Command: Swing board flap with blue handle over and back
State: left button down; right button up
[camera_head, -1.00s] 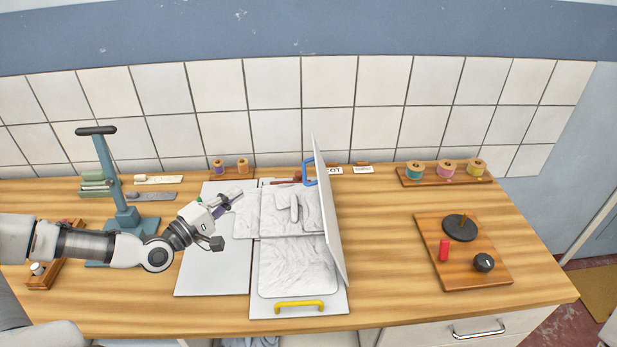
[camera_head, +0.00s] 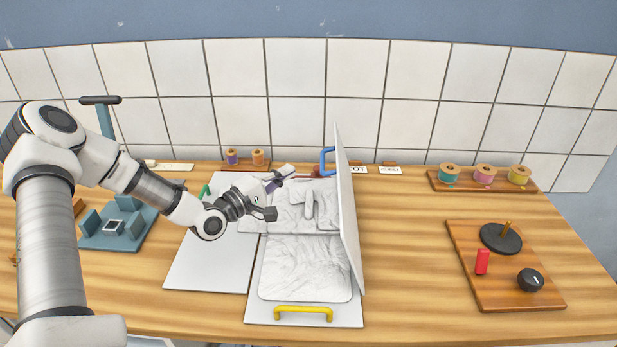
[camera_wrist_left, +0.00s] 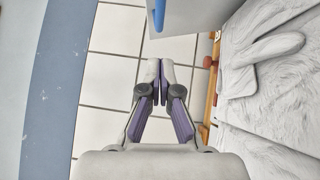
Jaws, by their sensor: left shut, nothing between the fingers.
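The white board flap (camera_head: 350,215) stands nearly upright along the right side of the cloth-covered board. Its blue handle (camera_head: 325,160) is at the top of the flap's far end, on its left face. In the left wrist view the flap (camera_wrist_left: 205,10) and part of the blue handle (camera_wrist_left: 159,14) show at the top edge. My left gripper (camera_head: 285,178) is shut and empty, above the cloth and to the left of the handle, apart from it. In the wrist view its fingertips (camera_wrist_left: 160,70) are together, below the handle. My right gripper is not in view.
Wrinkled white cloth (camera_head: 305,267) lies on the board, with a yellow handle (camera_head: 303,312) at its front. A flat white panel (camera_head: 210,262) lies left. Thread spools (camera_head: 484,173) and a wooden control board (camera_head: 505,265) stand right.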

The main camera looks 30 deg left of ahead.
pick_arm(q)
jog(key=w+d, duration=0.4)
jog(key=shift+w+r, duration=0.1)
jog(key=shift+r, duration=0.25)
jog(key=shift+a, duration=0.1)
